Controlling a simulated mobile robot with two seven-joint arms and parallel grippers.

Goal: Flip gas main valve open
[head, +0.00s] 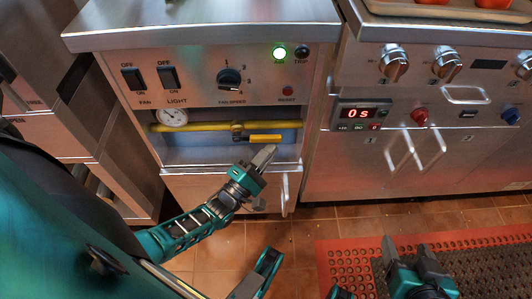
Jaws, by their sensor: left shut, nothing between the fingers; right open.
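The gas main valve sits on a yellow pipe (200,126) in a recess of the left steel cabinet. Its yellow handle (265,138) points to the right, roughly along the pipe's line. My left gripper (264,156) is shut and empty, with its tips just below the handle. Whether the tips touch the handle I cannot tell. My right gripper (404,250) is open and empty, low at the right above the floor mat, far from the valve.
A round gauge (172,117) is at the pipe's left end. A cabinet door handle (285,193) stands out below. The grill unit (400,190) with knobs is at the right.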

